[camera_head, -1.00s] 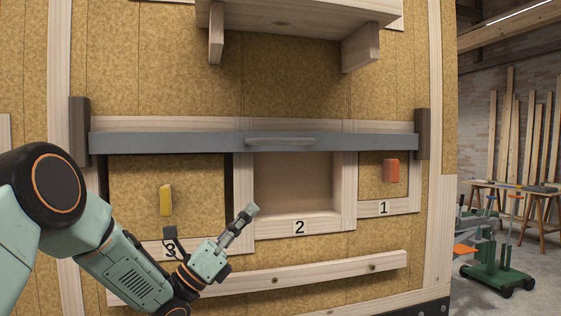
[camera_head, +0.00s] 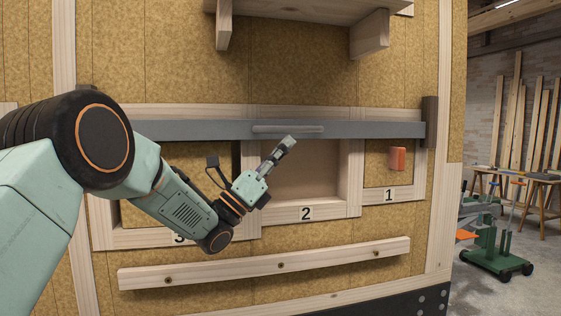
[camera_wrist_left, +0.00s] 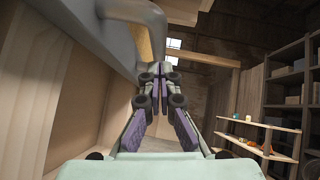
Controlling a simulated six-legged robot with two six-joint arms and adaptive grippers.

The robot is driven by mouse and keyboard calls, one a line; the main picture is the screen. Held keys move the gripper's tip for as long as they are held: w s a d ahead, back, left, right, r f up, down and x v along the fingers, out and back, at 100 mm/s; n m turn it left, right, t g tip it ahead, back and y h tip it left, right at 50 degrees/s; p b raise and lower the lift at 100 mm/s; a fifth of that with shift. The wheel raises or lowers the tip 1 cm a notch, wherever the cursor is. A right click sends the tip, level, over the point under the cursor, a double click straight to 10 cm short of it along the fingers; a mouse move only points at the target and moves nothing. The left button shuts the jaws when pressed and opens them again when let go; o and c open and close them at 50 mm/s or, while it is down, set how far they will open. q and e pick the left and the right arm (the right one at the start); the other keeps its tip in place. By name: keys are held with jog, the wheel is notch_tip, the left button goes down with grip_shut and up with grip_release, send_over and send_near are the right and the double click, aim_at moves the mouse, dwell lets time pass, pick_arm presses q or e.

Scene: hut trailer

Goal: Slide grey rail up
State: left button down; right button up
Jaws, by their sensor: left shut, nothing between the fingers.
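The grey rail (camera_head: 374,130) is a long horizontal bar across the tops of the compartments, with a slim grey handle (camera_head: 288,129) at its middle. My left gripper (camera_head: 290,141) is shut and empty, its tips just below the handle, in front of compartment 2. In the left wrist view the left gripper (camera_wrist_left: 149,78) shows its fingers together, close to the grey rail (camera_wrist_left: 120,45). I cannot tell whether they touch it. My right gripper is not in view.
Open compartment 2 (camera_head: 327,170) lies below the rail. Compartment 1 has an orange handle (camera_head: 397,158). A dark bracket (camera_head: 429,122) stands at the rail's right end. A wooden shelf (camera_head: 300,12) juts out above, and a wooden bar (camera_head: 330,254) runs below.

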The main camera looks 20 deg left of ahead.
aim_at(283, 127)
pick_arm(q)
jog(key=shift+w+d, duration=0.1)
jog(key=shift+w, duration=0.15)
jog(key=shift+r, duration=0.1)
notch_tip(283, 127, up, 5)
jog(key=shift+s+f, duration=0.1)
jog(key=shift+s, duration=0.05)
dwell(0.3)
